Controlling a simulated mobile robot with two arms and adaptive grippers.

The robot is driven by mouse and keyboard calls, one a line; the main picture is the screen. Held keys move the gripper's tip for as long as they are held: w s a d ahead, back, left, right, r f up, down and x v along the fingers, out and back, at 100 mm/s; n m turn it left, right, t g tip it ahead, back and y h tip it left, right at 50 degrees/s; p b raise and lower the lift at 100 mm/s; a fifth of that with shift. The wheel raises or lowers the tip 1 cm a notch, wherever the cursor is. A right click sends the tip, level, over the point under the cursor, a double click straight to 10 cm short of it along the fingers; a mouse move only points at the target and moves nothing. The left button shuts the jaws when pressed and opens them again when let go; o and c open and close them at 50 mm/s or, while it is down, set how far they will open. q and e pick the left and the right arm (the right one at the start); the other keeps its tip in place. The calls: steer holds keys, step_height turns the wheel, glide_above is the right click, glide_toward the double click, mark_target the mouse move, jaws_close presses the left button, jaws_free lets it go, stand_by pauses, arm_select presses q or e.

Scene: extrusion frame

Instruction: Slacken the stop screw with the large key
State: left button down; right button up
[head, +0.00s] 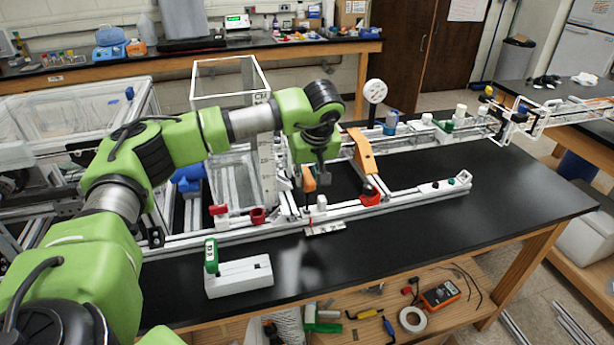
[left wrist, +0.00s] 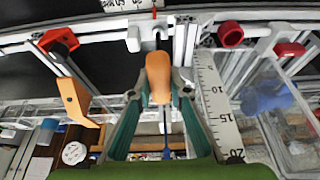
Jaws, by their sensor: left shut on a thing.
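My left gripper (head: 309,180) is over the front rail of the extrusion frame (head: 190,240). In the left wrist view, its teal fingers (left wrist: 157,90) are closed around a key's orange handle (left wrist: 158,78), which also shows in the head view (head: 310,184). A thin dark shaft runs from the handle towards the rail; its tip is too small to make out. A small white block (left wrist: 133,38) sits on the rail beside the shaft. I cannot clearly pick out the stop screw. A green-handled key (head: 211,257) stands upright in a white holder (head: 238,278). My right gripper is out of view.
Red clamps (head: 370,195) (head: 257,215) sit along the rail on both sides of the gripper. An orange bracket (head: 362,150) stands close to its right, and an upright ruler (left wrist: 215,100) is near the fingers. The black bench top (head: 430,235) is clear at front right.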

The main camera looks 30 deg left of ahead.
arm_select(q)
steer(key=shift+d+n+g+p, duration=0.1)
steer(key=shift+n+g+p, duration=0.25)
steer(key=shift+n, duration=0.65)
steer(key=shift+f+n+g, duration=0.1)
steer(key=shift+n+g, duration=0.15)
steer(key=shift+n, duration=0.25)
steer(key=shift+n+g+y+p, duration=0.3)
steer(key=shift+n+p, duration=0.05)
steer(key=shift+n, duration=0.35)
steer(key=shift+n+g, duration=0.3)
steer(key=shift+n, duration=0.5)
